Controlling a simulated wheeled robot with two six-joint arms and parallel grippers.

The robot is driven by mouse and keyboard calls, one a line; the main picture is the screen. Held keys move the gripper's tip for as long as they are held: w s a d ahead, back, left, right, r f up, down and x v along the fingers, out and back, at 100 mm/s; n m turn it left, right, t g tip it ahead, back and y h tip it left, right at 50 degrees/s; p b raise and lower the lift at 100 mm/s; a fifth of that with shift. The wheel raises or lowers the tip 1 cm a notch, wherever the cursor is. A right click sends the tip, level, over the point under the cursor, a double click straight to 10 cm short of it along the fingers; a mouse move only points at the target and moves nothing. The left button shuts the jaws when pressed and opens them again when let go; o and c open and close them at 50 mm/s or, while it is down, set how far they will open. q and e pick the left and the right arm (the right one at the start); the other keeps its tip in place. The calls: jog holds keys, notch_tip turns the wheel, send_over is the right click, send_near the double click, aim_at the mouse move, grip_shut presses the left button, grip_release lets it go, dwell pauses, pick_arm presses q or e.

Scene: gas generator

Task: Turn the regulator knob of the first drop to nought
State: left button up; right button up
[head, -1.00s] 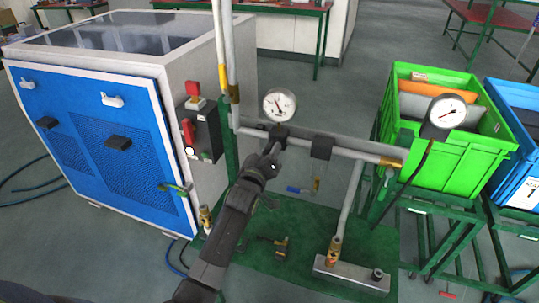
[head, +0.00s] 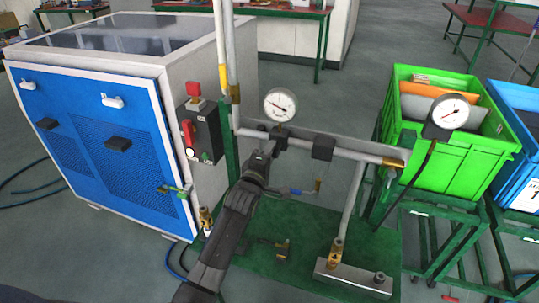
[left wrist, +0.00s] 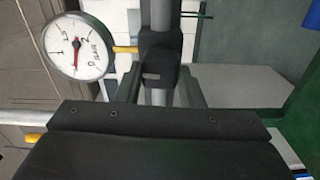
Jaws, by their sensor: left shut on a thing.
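A round white pressure gauge (head: 280,105) stands on the grey horizontal pipe, above a black regulator knob (head: 279,132). It also shows large in the left wrist view (left wrist: 77,46), with a red needle close to the "0" mark, though the dial is turned. My left gripper (head: 270,146) reaches up to the knob from below. In the left wrist view its fingers (left wrist: 157,88) lie on either side of the black knob (left wrist: 158,62) and are shut on it. The contact is partly hidden by the gripper body. My right gripper is in no view.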

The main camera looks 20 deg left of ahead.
pick_arm(q)
jog(key=shift+n, duration=0.5)
jog(key=o, duration=1)
jog(key=shift+s, duration=0.1)
jog(key=s, duration=0.5)
jog(key=s+b, duration=0.1)
jog(key=s, duration=1.1)
jog(key=shift+s+a+b, duration=0.1)
jog(key=shift+a+b, duration=0.2)
jog(key=shift+b, duration=0.1)
